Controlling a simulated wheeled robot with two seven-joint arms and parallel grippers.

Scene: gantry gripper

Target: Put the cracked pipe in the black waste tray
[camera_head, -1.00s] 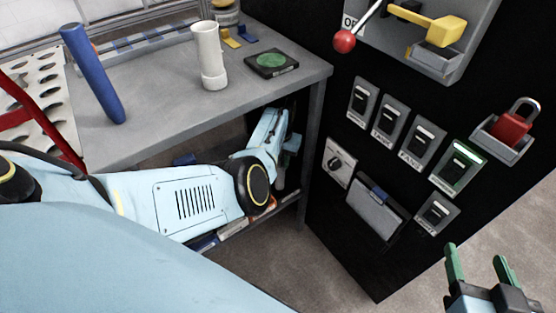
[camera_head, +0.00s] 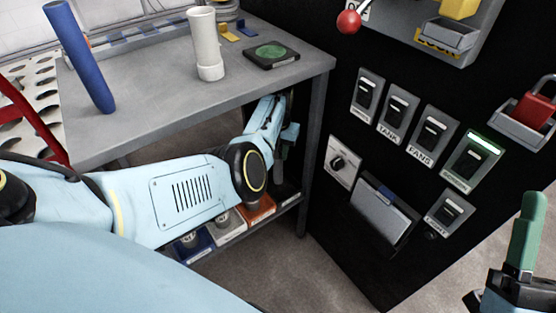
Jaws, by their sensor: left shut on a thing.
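My left arm reaches in under the bench, and its gripper (camera_head: 287,135) is in the shade there, beside the right-hand leg. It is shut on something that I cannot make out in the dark. On the bench top stand a white pipe (camera_head: 206,45) with a collar near its base and a leaning blue pipe (camera_head: 78,58). I see no crack on either. On the low shelf, a dark tray (camera_head: 287,192) shows partly below the left gripper. My right gripper (camera_head: 527,230) is at the lower right edge, its green fingers overlapping, so its opening is unclear.
Blue (camera_head: 193,243), white (camera_head: 228,228) and orange (camera_head: 257,209) bins line the low shelf. A black panel with several switches (camera_head: 432,137) stands right of the bench (camera_head: 150,105). A black pad with a green disc (camera_head: 271,52) lies on the bench top.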

